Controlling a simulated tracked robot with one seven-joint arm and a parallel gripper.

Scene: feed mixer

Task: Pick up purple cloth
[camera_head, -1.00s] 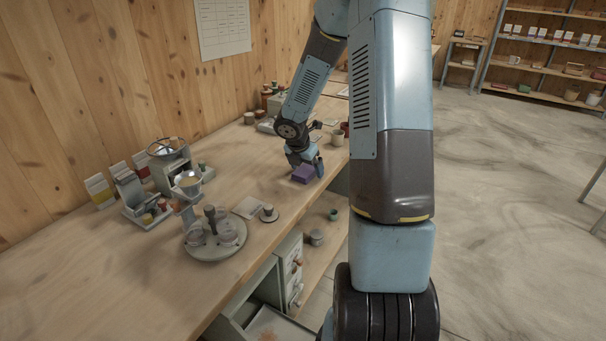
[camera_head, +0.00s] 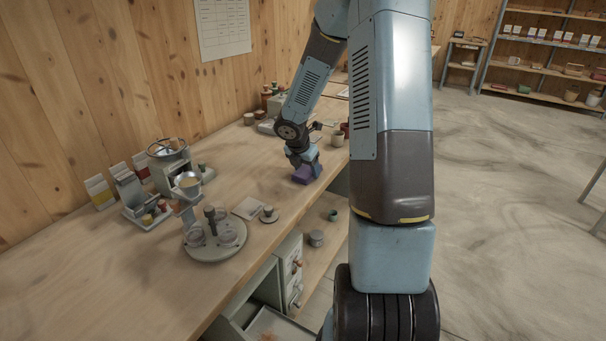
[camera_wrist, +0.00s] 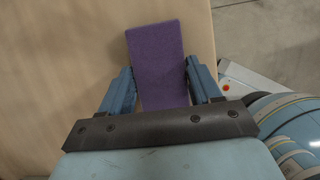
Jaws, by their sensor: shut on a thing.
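The purple cloth (camera_wrist: 157,62) is a folded, flat-faced block. In the wrist view it lies between the two blue fingers of my gripper (camera_wrist: 159,88), which is shut on it from both sides. Its far end sticks out past the fingertips. In the head view the cloth (camera_head: 301,176) is at the wooden bench top near its front edge, with my gripper (camera_head: 308,168) over it and hiding part of it. I cannot tell whether the cloth still touches the bench.
The wooden bench (camera_head: 110,270) carries a grey round stand with jars (camera_head: 215,240), a scale-like device with a bowl (camera_head: 188,182), a small weight on a disc (camera_head: 268,214) and a white card (camera_head: 248,207). Several pots (camera_head: 337,138) stand behind my gripper. An open drawer (camera_head: 275,325) is below.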

